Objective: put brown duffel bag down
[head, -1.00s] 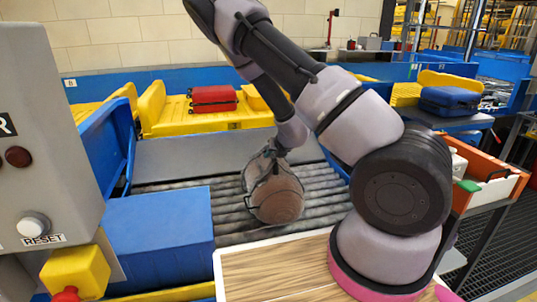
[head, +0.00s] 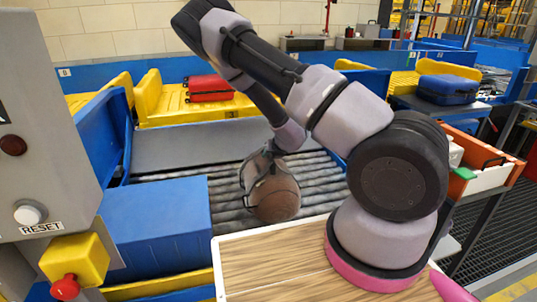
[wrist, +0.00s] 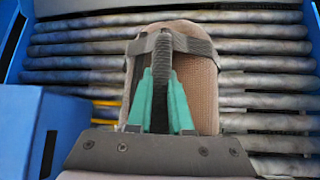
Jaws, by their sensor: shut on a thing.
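The brown duffel bag (head: 272,193) has a rounded brown end and dark grey straps. In the head view it is at the grey roller conveyor (head: 320,188), just beyond the wooden board. My gripper (wrist: 163,85) has green fingers in the wrist view, closed around the bag's dark handle strap. The bag (wrist: 205,92) lies below the fingers with rollers behind it on both sides. In the head view the fingers are mostly hidden by the wrist and bag. I cannot tell whether the bag's underside touches the rollers.
A blue box (head: 155,232) stands left of the bag, close to it. The wooden board (head: 270,262) lies in front. A red suitcase (head: 208,88) lies on a yellow tray at the back. A blue suitcase (head: 447,89) is at the right. Rollers right of the bag are clear.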

